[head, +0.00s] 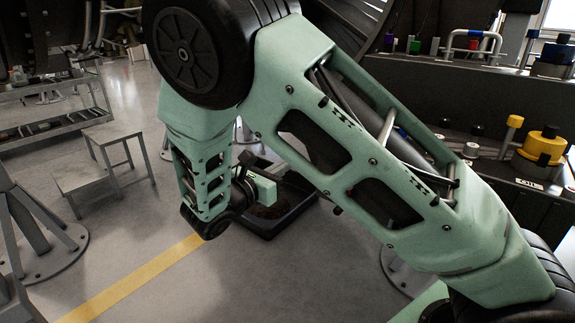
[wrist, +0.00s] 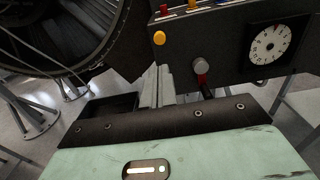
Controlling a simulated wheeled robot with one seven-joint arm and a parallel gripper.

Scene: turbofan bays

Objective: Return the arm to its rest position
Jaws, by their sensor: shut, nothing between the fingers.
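My green arm fills the middle of the head view, reaching up from the lower right and folding down at the left. My gripper shows in the wrist view (wrist: 158,84) as two pale grey fingers pressed together with nothing between them. In the head view only part of the hand shows beyond the forearm, and its fingertips are hidden.
A black tray (head: 262,230) is below the hand. At right is a dark bench with a yellow knob (head: 543,146). The wrist view shows a panel with a white dial (wrist: 269,45) and a turbofan (wrist: 68,38). Grey steps (head: 108,135) stand left; floor between is open.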

